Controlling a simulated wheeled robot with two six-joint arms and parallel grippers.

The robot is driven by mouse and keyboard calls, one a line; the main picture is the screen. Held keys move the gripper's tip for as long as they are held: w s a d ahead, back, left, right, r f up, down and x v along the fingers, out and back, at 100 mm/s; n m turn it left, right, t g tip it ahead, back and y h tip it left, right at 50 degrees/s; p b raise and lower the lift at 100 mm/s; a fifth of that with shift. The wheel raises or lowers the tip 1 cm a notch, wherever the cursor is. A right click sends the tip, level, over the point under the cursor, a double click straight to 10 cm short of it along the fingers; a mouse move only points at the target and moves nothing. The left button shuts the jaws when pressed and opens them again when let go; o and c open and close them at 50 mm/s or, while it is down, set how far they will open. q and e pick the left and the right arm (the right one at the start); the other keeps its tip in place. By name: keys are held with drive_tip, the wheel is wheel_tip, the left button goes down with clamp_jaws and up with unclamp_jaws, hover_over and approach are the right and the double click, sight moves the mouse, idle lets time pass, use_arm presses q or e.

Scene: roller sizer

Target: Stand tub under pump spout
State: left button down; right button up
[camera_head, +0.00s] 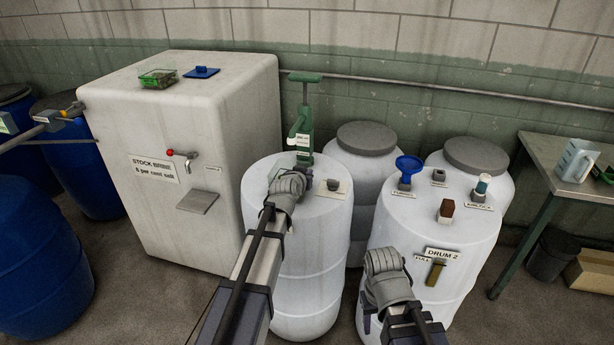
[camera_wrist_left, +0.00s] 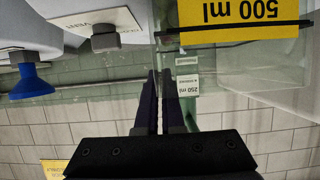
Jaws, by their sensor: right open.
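The green hand pump (camera_head: 306,112) stands on the near white drum, its spout (camera_head: 293,138) to the left. A clear tub (camera_wrist_left: 240,10) with a yellow 500 ml label and a black line fills the upper right of the left wrist view. My left gripper (camera_wrist_left: 157,78) has its fingers close together at the tub's edge and appears to pinch its wall. In the head view my left gripper (camera_head: 286,185) is over the drum top, before the pump's foot; its wrist hides the fingertips and most of the tub. My right gripper (camera_head: 370,322) is open beside Drum 2.
A grey vent cap (camera_head: 333,184) sits right of the pump. Drum 2 (camera_head: 400,250) carries a blue funnel (camera_head: 409,166) and several fittings. The large white brine tank (camera_head: 215,170) stands left. A jug (camera_head: 577,160) is on the right table (camera_head: 555,195).

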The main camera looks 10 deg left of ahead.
use_arm(q)
drive_tip(key=shift+f, duration=0.1)
drive_tip(key=c, duration=1.5)
unclamp_jaws()
drive_tip(key=shift+f, duration=0.1)
drive_tip(key=o, duration=0.5)
drive_tip(key=shift+c, duration=0.2)
drive_tip(key=shift+r, duration=0.35)
drive_tip(key=p+v, duration=0.4)
drive_tip(key=v, duration=0.8)
drive_tip(key=shift+p, duration=0.3)
drive_tip(key=shift+f, duration=0.1)
